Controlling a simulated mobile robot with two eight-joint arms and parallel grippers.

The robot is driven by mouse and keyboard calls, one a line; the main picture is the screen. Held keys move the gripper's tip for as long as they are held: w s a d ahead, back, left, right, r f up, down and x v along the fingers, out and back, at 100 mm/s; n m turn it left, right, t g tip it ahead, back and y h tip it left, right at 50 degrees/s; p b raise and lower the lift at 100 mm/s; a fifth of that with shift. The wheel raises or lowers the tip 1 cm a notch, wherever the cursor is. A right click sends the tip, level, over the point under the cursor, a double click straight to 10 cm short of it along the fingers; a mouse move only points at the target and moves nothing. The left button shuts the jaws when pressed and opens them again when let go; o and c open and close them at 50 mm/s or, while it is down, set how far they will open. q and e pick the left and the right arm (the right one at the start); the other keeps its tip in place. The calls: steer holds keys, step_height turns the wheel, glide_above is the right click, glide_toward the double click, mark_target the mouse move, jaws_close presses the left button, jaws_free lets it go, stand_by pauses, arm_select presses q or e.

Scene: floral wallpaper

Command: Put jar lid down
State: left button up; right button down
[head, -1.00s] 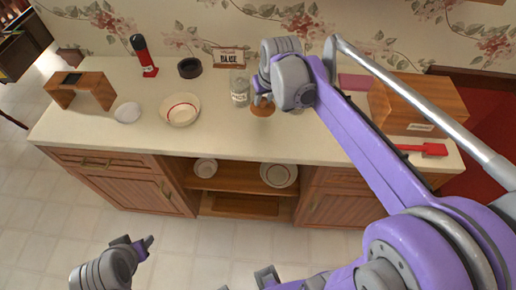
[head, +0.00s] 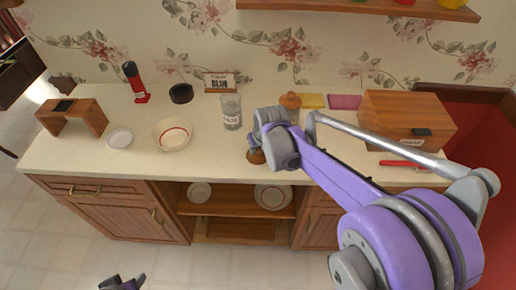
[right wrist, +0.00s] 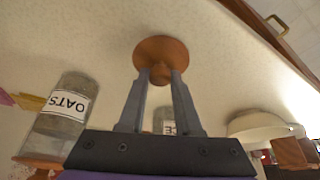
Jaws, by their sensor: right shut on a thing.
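A brown wooden jar lid (head: 256,157) is held by my right gripper (head: 254,144) low over the counter, near its front. In the right wrist view the lid (right wrist: 160,49) sits with its knob between the two fingertips of the right gripper (right wrist: 161,78). I cannot tell whether it touches the counter. A clear glass jar (head: 231,112) without a lid stands behind and left of it; its label (right wrist: 165,121) is partly hidden by the fingers in the wrist view. My left gripper (head: 123,282) is at the bottom edge, cut off, its fingers apart, away from the counter.
An OATS jar (right wrist: 65,112) with a wooden lid (head: 290,100) stands to the right, partly behind my arm. A bowl (head: 173,134), white dish (head: 119,138), black round object (head: 181,93) and red-black bottle (head: 134,82) are left. A wooden box (head: 405,115) is right. The front counter strip is clear.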

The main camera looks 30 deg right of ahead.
steer(key=shift+f, duration=0.2)
steer(key=c, duration=0.6)
jaws_free()
steer(key=shift+r, duration=0.1)
steer(key=shift+s+r, duration=0.1)
steer(key=shift+r, duration=0.4)
steer(key=d+p+v, duration=0.1)
steer(key=v, duration=1)
steer(key=s+a+f+n, duration=0.1)
steer(key=s+a+f, duration=0.3)
steer(key=s, duration=0.3)
steer(key=s+a+f+t, duration=0.1)
steer(key=s+a+f, duration=0.4)
steer(key=s, duration=0.3)
steer(key=shift+s+a+f+n+y, duration=0.2)
steer(key=shift+s+a+n+y, duration=0.15)
steer(key=shift+a, duration=0.5)
steer(key=shift+w, duration=0.1)
